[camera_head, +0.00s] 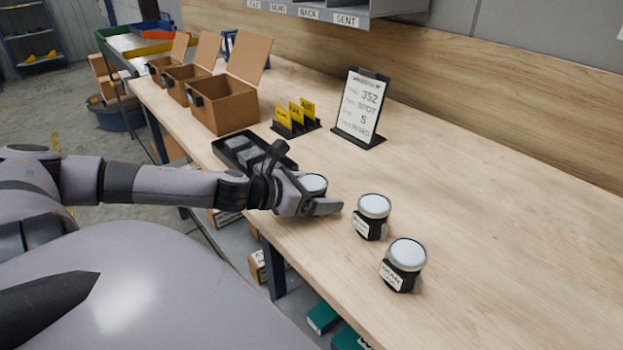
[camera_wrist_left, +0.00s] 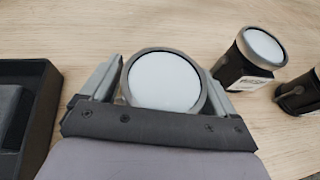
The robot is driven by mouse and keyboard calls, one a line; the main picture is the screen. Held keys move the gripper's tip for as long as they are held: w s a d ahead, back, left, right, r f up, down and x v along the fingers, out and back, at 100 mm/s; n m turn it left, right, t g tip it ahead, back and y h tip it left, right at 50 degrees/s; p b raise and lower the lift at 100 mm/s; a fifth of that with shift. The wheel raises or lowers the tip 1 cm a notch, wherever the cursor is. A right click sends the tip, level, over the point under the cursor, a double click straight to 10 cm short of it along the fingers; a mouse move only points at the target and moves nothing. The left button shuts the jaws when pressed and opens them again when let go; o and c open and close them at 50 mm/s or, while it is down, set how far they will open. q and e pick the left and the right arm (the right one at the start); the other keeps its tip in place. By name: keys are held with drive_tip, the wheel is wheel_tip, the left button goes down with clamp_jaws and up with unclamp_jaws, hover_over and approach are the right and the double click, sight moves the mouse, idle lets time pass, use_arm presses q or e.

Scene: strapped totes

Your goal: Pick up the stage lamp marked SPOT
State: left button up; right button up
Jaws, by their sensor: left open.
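Three dark stage lamps with pale round lenses stand on the wooden bench. The nearest-in lamp (camera_head: 312,182) is at my left gripper (camera_head: 322,196), and its label is hidden. In the left wrist view this lamp (camera_wrist_left: 164,80) lies between the two open fingers of my left gripper (camera_wrist_left: 160,68). I cannot tell whether they touch it. The middle lamp (camera_head: 374,207) and the right lamp (camera_head: 406,254) have white labels too small to read surely. They also show in the left wrist view, the middle one (camera_wrist_left: 262,46) whole and the other (camera_wrist_left: 298,94) cut off. My right gripper is not in view.
The bench's right side is clear.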

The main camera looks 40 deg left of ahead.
use_arm(q)
drive_tip(key=c, duration=1.2)
drive_tip(key=shift+r, duration=0.1)
